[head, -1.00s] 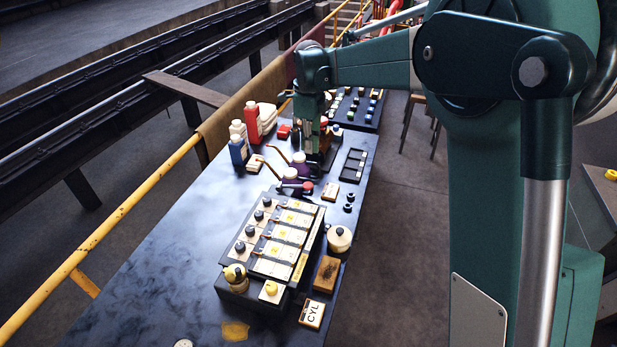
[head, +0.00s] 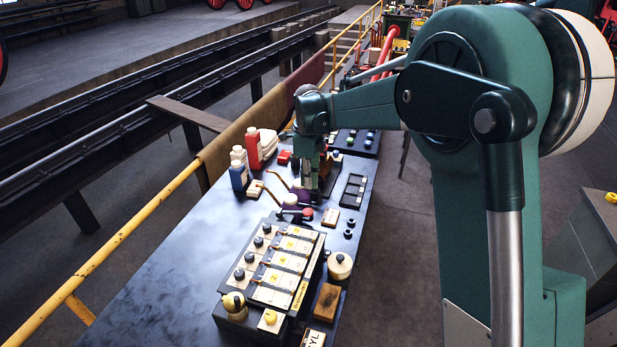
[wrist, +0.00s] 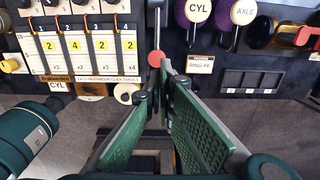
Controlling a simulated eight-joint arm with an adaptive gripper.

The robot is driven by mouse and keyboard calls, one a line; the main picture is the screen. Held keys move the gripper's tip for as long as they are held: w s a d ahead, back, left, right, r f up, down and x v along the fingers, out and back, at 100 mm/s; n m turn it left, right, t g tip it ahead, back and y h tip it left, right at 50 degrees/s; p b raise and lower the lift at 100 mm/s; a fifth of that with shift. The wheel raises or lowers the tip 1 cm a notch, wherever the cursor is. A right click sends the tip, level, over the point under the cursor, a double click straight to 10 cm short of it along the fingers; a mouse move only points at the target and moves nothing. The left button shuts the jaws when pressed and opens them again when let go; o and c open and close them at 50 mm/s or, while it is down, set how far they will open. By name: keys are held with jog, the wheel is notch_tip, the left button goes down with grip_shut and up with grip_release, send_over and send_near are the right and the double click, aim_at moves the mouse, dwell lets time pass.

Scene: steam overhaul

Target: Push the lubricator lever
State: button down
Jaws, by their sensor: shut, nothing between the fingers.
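The lubricator (head: 275,265) is a long dark box with numbered cream panels and a row of dark knobs. It also shows at the upper left of the wrist view (wrist: 85,48). The red ball also shows in the head view (head: 308,212). My gripper (wrist: 161,72) is shut and empty, its green fingers pointing at the red ball. The tips are very close to the ball; I cannot tell whether they touch. In the head view my gripper (head: 318,188) is partly hidden.
Purple oil cans marked CYL (wrist: 194,12) and AXLE (wrist: 240,12) stand close to the lever's right. A small label plate (wrist: 200,65) and a dark slotted tray (wrist: 247,81) lie nearby. Bottles (head: 252,148) stand farther back. The bench's left front is clear.

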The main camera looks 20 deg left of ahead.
notch_tip(320, 180, down, 10)
jog(key=shift+p, duration=0.35)
dwell(0.4)
jog(key=f+y+b, duration=0.1)
jog(key=d+f+b, duration=0.1)
jog(key=f+y+b, duration=0.1)
jog(key=shift+d+f+y, duration=0.15)
jog(key=shift+d+y, duration=0.1)
jog(key=shift+y, duration=0.05)
jog(key=shift+d+f+b, duration=0.25)
jog(key=shift+f+b, duration=0.55)
jog(key=shift+b, duration=0.15)
jog(key=p, duration=0.1)
send_near(309, 210)
jog(key=d, duration=0.1)
jog(key=d+r, duration=0.1)
jog(key=d, duration=0.1)
jog(key=d+r, duration=0.1)
jog(key=shift+d, duration=0.2)
